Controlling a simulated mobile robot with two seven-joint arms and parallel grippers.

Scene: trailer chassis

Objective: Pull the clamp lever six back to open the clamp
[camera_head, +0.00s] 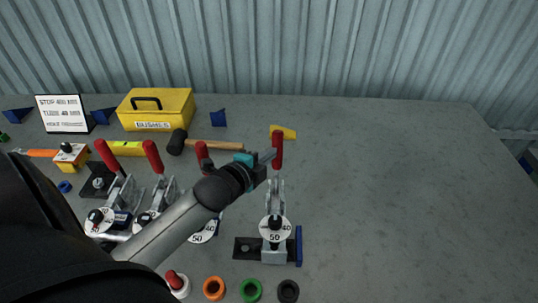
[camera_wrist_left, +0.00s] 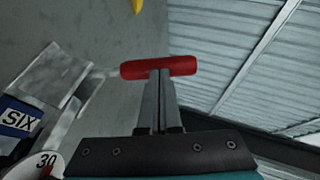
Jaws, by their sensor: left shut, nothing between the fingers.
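The clamp lever has a red handle (camera_head: 277,150) that stands upright above its grey metal clamp (camera_head: 275,225) at the right end of the row. In the left wrist view, the red handle (camera_wrist_left: 185,66) lies across the picture just beyond my fingertips, and a blue plate reading SIX (camera_wrist_left: 18,122) shows at the left. My left gripper (camera_head: 270,156) is shut and empty, its tips at or very close to the handle's left side. In the left wrist view, its two fingers (camera_wrist_left: 158,75) are together. Whether they touch the handle is unclear. My right gripper is out of view.
Several other red-handled clamps stand to the left, partly hidden by my left arm. A hammer (camera_head: 205,146), a yellow toolbox (camera_head: 155,110) and a sign (camera_head: 63,114) lie behind. Coloured rings (camera_head: 251,290) lie in front. The grey surface at the right (camera_head: 400,200) is clear.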

